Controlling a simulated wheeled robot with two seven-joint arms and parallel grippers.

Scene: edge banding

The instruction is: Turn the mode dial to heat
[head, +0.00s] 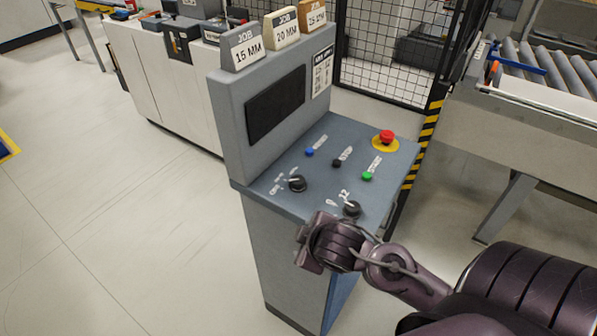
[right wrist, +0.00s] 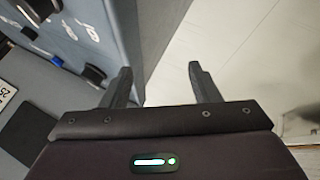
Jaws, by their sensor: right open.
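The grey control console (head: 340,150) stands in the middle of the head view. On its sloped panel, a black dial (head: 297,183) with small lettering around its left side sits near the front left. A second black dial (head: 351,208) sits nearer my right arm, beside the number 12. The labels are too small to read surely. My right gripper (head: 308,243) is just in front of the panel's near edge, apart from both dials. In the right wrist view its two fingers (right wrist: 160,82) are spread and empty over floor, with the panel and black knobs to the left. My left gripper is not in view.
The panel also carries a blue button (head: 309,152), a black button (head: 336,162), a green button (head: 367,176) and a red emergency stop (head: 386,137). JOB blocks (head: 242,46) stand on the console top. A roller conveyor (head: 555,75) is at right. Floor at left is clear.

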